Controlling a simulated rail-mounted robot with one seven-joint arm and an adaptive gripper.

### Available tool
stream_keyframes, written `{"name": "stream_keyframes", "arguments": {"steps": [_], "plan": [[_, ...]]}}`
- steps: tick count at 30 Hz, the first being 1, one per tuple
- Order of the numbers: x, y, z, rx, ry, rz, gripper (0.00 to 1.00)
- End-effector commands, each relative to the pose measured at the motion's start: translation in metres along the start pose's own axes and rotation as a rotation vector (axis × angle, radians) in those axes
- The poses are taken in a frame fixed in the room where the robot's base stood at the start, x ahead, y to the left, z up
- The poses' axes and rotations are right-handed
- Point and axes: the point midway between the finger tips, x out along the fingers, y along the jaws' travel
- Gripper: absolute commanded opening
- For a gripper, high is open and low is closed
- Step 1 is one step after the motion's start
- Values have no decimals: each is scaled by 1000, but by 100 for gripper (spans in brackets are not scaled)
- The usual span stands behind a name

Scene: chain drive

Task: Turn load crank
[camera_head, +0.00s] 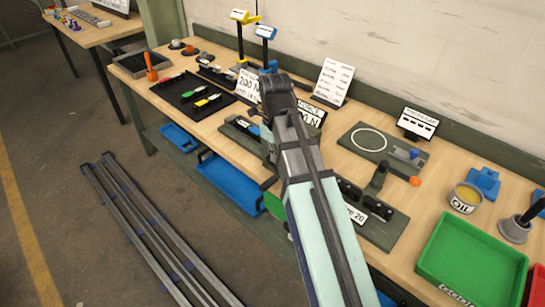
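No part is clearly labelled as the load crank. A dark upright knob or handle (380,177) stands on a grey-green plate (385,232) right of my arm; I cannot tell if it is the crank. Black parts and a label ending in "20" sit on this plate, and my arm hides its left side. My arm reaches up from the bottom centre across the bench. Dark parts at its far end, near a partly covered plate (237,127), may be my gripper. Its fingertips are not clear, so I cannot tell whether they are open or hold anything.
The wooden bench (455,167) carries a green plate with a white ring (369,140), an orange ball (415,181), an oil tin (465,198), a green bin (470,262) and a black tool tray (185,101). Several signs stand behind. Long rails (150,240) lie at lower left.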

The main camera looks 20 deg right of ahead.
Motion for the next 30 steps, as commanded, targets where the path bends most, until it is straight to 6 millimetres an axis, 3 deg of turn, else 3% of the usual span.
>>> {"name": "stream_keyframes", "arguments": {"steps": [17, 30], "plan": [[82, 0, -2, 2, 2, -1, 0], [112, -1, 23, 2, 0, -3, 0]]}}
